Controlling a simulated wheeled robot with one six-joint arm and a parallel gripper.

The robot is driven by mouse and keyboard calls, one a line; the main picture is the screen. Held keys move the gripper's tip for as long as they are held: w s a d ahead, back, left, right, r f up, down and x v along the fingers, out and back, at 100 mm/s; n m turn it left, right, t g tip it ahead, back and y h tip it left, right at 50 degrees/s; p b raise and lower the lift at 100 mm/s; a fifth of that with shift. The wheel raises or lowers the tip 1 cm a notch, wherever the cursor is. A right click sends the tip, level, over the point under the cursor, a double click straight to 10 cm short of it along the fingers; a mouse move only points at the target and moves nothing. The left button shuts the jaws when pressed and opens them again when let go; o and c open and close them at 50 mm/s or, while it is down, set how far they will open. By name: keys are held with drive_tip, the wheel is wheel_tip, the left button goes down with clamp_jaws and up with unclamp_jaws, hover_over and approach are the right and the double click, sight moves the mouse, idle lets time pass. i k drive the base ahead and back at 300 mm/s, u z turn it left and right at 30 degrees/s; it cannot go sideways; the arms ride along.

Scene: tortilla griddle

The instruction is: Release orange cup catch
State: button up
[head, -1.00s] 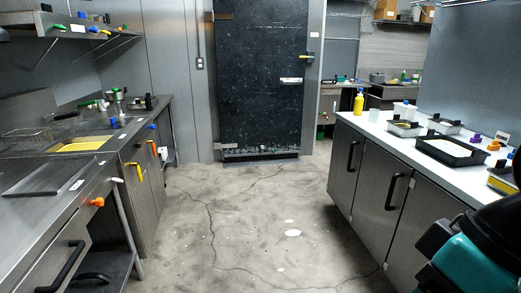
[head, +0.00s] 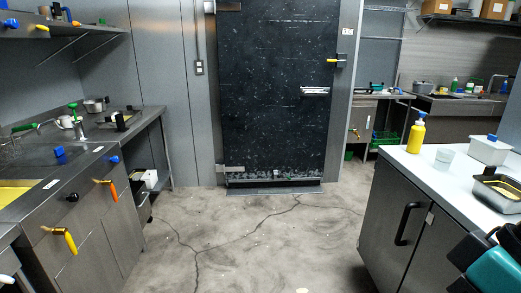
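An orange lever-like handle (head: 106,187) sticks out from the front of the left steel counter, below its top edge. It is the only orange fitting I see now, and I cannot tell whether it is the orange cup catch or how it is set. A yellow handle (head: 62,238) hangs on the same front, nearer and lower. My gripper is out of view; only a teal and black part of my arm shows at the lower right.
The left counter (head: 92,160) and right white-topped counter (head: 420,172) flank a clear, cracked floor (head: 250,240). A dark speckled door (head: 275,90) stands ahead. A yellow bottle (head: 416,134) and metal pan (head: 497,193) are on the right counter.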

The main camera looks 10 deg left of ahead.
sight(76, 24)
drive_tip(key=u, duration=0.55)
drive_tip(key=i, duration=2)
drive_tip(key=u, duration=0.85)
